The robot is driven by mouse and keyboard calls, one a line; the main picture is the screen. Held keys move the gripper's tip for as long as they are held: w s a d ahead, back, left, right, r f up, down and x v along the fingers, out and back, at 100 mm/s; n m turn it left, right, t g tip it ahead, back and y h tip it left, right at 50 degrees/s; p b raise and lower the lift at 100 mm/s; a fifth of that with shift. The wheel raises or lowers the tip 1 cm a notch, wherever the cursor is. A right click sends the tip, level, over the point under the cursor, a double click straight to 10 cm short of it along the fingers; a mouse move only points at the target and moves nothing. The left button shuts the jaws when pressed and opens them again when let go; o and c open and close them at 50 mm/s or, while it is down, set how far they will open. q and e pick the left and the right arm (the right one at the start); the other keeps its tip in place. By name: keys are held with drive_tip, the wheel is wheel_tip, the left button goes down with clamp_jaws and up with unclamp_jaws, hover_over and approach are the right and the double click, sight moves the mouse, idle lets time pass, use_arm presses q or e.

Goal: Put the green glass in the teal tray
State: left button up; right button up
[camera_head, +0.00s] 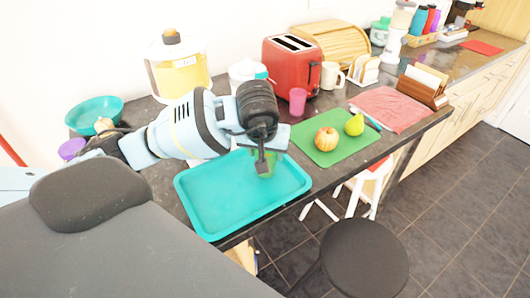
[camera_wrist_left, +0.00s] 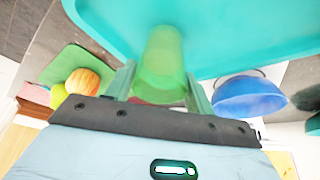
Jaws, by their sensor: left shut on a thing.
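The green glass (camera_wrist_left: 160,62) is see-through and sits between the two fingers of my left gripper (camera_wrist_left: 160,92) in the left wrist view. My left gripper (camera_head: 264,160) is shut on it. In the head view the glass (camera_head: 271,161) is partly hidden by the gripper, over the far right part of the teal tray (camera_head: 215,202). The tray is empty and lies on the dark counter; it also shows in the left wrist view (camera_wrist_left: 235,30). I cannot tell whether the glass touches the tray. My right gripper is not in view.
A green board (camera_head: 318,157) with an apple (camera_head: 326,139) and a pear (camera_head: 354,125) lies right of the tray. A pink cup (camera_head: 297,101), red toaster (camera_head: 291,66) and white mug (camera_head: 332,78) stand behind. A teal bowl (camera_head: 95,112) is at left. The tray's left part is clear.

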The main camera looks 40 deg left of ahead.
use_arm(q)
drive_tip(key=shift+f, duration=0.35)
drive_tip(key=shift+f, duration=0.2)
drive_tip(key=o, duration=1)
drive_tip(key=shift+r, duration=0.15)
drive_tip(key=shift+r, duration=0.25)
drive_tip(key=v, duration=1.1)
drive_tip(key=shift+s+d+r+p, duration=0.1)
drive_tip(key=shift+s+r+p, duration=0.2)
drive_tip(key=shift+p, duration=0.1)
